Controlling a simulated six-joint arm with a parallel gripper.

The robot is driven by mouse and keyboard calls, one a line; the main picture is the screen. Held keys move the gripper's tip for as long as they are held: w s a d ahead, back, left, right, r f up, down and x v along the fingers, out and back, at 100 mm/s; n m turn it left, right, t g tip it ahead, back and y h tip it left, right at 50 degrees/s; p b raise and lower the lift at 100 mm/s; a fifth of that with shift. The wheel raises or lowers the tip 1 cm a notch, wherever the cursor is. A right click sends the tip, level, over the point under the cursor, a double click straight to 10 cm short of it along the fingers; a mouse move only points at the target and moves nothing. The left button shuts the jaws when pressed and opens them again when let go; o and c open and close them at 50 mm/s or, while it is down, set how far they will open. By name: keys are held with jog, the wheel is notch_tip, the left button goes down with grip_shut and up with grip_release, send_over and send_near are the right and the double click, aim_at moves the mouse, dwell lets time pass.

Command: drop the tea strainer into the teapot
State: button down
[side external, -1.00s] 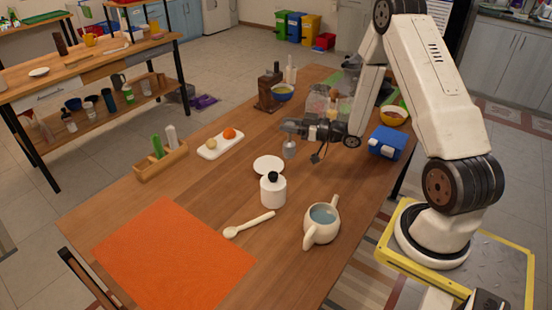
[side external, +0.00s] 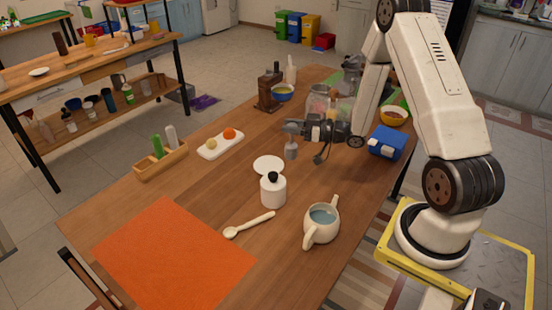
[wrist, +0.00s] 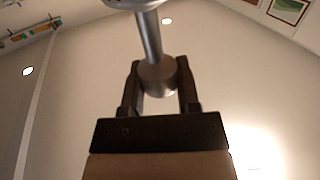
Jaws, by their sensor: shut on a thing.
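The teapot (side external: 311,234) is cream-coloured and open-topped, with bluish liquid showing inside; it stands near the table's right edge in the side view. My gripper (side external: 293,130) is in the air above the table, behind and slightly left of the teapot. It is shut on the grey metal tea strainer (side external: 291,150), which hangs down below the fingers. In the wrist view the strainer's metal stem (wrist: 150,40) runs up from between the two dark fingers (wrist: 158,85). The lower end of the strainer is cut off in that view.
A white lidded jar (side external: 273,190) with a black knob stands between strainer and teapot. A white saucer (side external: 268,165), a spoon (side external: 249,225), an orange mat (side external: 172,255) and a blue box (side external: 387,142) lie around.

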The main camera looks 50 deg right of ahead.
jog(key=s+a+r+n+g+y, duration=0.1)
jog(key=s+a+n+g+y, duration=0.2)
jog(key=s, duration=0.5)
jog(key=s+a+r+n+g+y, duration=0.1)
jog(key=s+a+n+g+y, duration=0.3)
jog(key=s, duration=0.4)
jog(key=n+g+y, duration=0.1)
jog(key=g+y, duration=0.1)
jog(key=shift+s+r+y, duration=0.25)
jog(key=shift+s+y, duration=0.05)
jog(key=shift+s, duration=0.05)
jog(key=shift+f, duration=0.1)
jog(key=shift+f, duration=2.9)
jog(key=shift+c, duration=1.2)
grip_release()
jog(key=shift+d, duration=0.15)
